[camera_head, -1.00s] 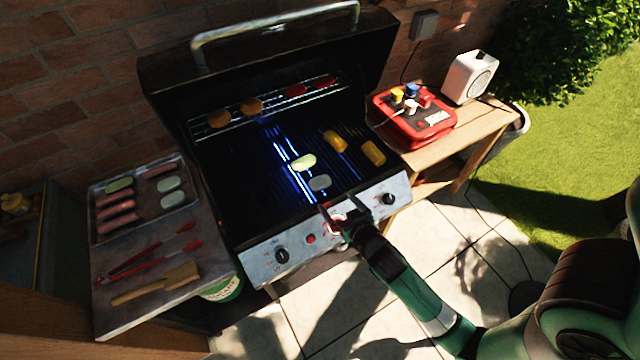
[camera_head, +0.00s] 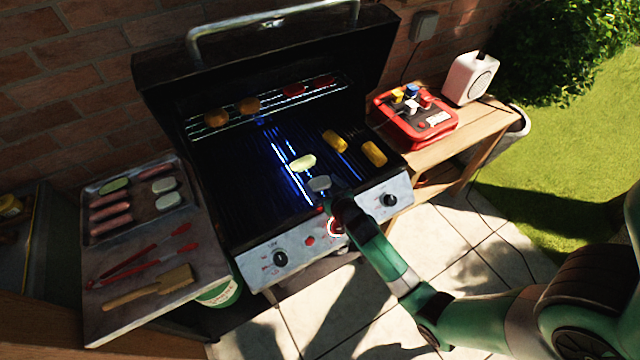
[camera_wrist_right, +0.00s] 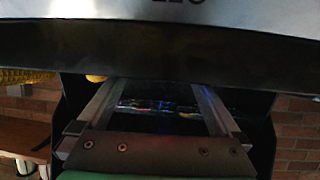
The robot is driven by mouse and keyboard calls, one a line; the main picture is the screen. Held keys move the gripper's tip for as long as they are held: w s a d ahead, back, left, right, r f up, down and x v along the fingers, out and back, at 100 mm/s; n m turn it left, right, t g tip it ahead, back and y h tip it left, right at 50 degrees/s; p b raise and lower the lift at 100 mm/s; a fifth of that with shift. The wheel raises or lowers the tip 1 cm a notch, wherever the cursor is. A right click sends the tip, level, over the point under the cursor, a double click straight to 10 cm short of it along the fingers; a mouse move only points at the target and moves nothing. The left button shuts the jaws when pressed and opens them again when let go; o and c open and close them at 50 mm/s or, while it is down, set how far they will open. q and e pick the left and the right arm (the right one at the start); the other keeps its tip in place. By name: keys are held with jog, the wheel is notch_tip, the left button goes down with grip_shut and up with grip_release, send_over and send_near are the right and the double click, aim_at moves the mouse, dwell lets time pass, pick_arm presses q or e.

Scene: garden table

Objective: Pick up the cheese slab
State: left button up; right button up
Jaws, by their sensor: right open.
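Two similar whitish slabs (camera_head: 164,185) lie on the metal tray at left. My right gripper (camera_head: 331,201) is low at the front of the grill, just in front of the grey slab on the grate. The wrist view shows its two fingers apart with nothing clearly between them (camera_wrist_right: 158,106). I cannot tell whether it touches the slab. My left gripper is not in view.
Yellow corn pieces (camera_head: 373,153) lie to the right. The raised lid (camera_head: 270,60) stands behind the grate. Red tongs (camera_head: 145,258) lie on the left shelf. A red box (camera_head: 413,118) stands on the right shelf.

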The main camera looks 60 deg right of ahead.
jog(key=c, duration=1.1)
jog(key=shift+o, duration=0.2)
jog(key=shift+r, duration=0.1)
